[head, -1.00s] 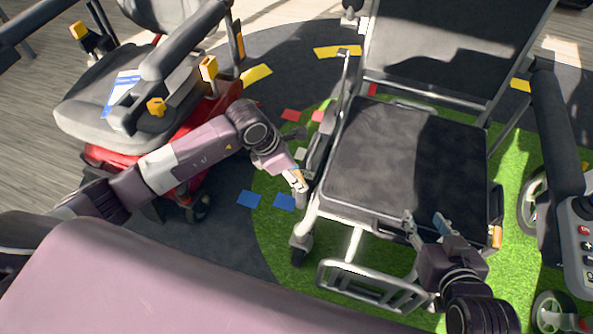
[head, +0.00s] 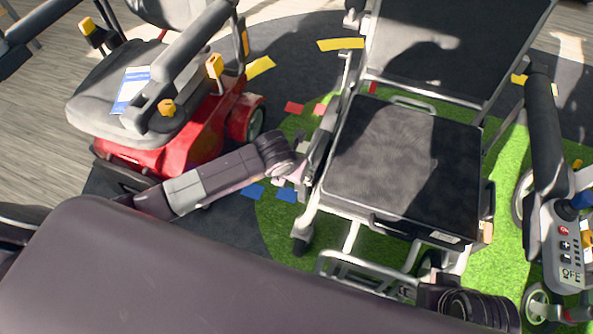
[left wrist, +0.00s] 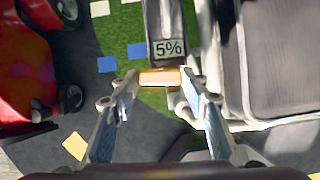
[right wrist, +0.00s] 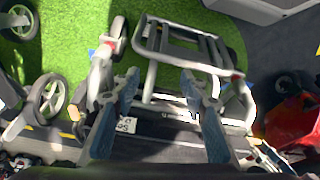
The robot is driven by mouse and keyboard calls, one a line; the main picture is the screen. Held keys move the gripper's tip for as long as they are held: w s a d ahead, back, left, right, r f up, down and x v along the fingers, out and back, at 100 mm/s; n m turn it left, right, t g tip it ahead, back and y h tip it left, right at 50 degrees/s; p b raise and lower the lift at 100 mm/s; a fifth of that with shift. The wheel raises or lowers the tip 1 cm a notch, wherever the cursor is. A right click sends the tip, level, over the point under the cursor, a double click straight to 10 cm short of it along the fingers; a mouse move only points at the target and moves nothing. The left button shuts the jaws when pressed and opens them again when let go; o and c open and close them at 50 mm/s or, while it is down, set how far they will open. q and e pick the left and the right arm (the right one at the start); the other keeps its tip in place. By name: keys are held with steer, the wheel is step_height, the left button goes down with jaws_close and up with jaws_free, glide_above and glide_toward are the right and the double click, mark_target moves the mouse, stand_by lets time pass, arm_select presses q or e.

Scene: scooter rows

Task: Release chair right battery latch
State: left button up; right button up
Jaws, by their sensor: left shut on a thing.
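The wheelchair (head: 405,165) with a black seat faces me in the middle of the head view. A slim grey battery (left wrist: 164,25) with a "5%" label hangs beside the seat, on the picture's left side of the chair. Its orange latch (left wrist: 160,78) sits between the fingertips of my left gripper (left wrist: 161,84), which is shut on it. In the head view, my left gripper (head: 290,180) is at the chair's left side in the picture, partly hidden. My right gripper (right wrist: 158,78) is open and empty in the right wrist view, near the chair's front and footrest.
A red scooter (head: 165,140) with a grey seat stands at the left. The chair's metal footrest (right wrist: 185,50) is in front of the seat. Green turf and dark floor lie around.

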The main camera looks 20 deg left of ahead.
arm_select(q)
steer(key=shift+n, duration=0.4)
arm_select(e)
steer(key=shift+f, duration=0.45)
steer(key=shift+w+r, duration=0.1)
steer(key=shift+w, duration=0.2)
arm_select(q)
steer(key=o, duration=1.2)
steer(key=shift+s, duration=0.1)
steer(key=shift+c, duration=0.2)
steer(key=v, duration=1.2)
steer(key=shift+d, duration=0.2)
arm_select(e)
steer(key=shift+s, duration=0.15)
